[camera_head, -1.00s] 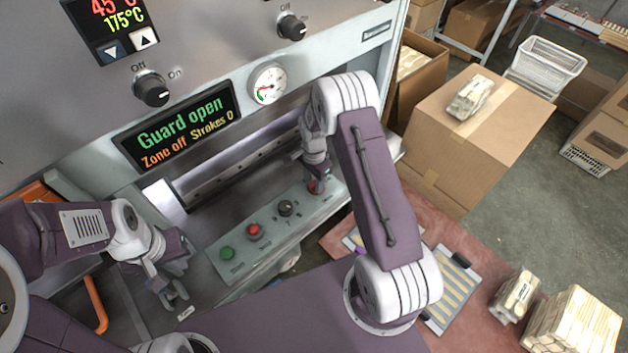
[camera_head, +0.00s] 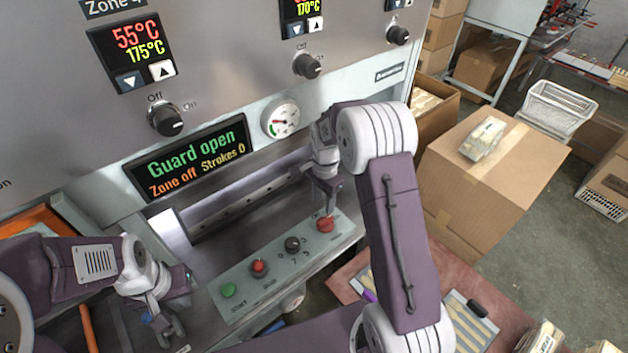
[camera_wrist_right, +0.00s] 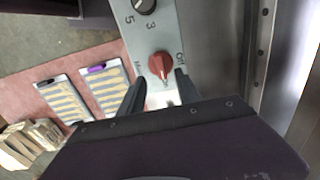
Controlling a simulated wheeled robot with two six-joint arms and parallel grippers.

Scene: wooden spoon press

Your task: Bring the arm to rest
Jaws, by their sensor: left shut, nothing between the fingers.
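My right gripper (camera_head: 324,200) is over the right end of the press's control panel (camera_head: 262,290), just above a red rotary knob (camera_head: 325,225). In the right wrist view its two fingers (camera_wrist_right: 157,84) are spread, with the red knob (camera_wrist_right: 160,66) beyond and between the tips. They look clear of it, though contact is hard to judge. My left gripper (camera_head: 168,332) is shut and empty, low at the left in front of the press, left of the panel's green button (camera_head: 228,290).
The press display (camera_head: 190,155) reads "Guard open", "Zone off", "Strokes 0". A large carton (camera_head: 490,190) stands to the right with a wrapped bundle (camera_head: 484,138) on top. Trays of sticks (camera_wrist_right: 62,103) lie on a reddish mat (camera_wrist_right: 30,90).

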